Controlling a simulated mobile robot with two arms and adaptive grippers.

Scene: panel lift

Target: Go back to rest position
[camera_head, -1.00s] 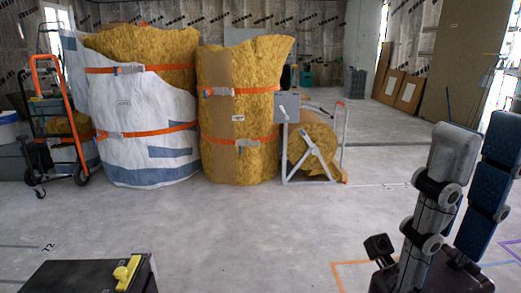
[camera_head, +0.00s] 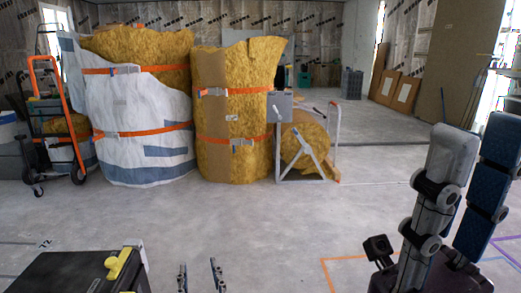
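Two dark, narrow fingertips rise from the bottom edge, right of a black case (camera_head: 60,274) with a yellow handle (camera_head: 118,264). I take them as my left gripper (camera_head: 199,276). The fingers stand apart with only bare floor between them, so it is open and empty. Its wrist and arm are below the picture. No fingers of my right gripper can be seen. Grey and blue jointed links stand at the right edge, probably parts of me.
Strapped yellow insulation rolls (camera_head: 235,110) and a white-wrapped bundle (camera_head: 145,135) stand farther back. A metal-framed reel (camera_head: 303,150) is beside them. An orange hand truck (camera_head: 57,110) is at left. Brown panels (camera_head: 407,93) lean at the back right. The middle floor is clear.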

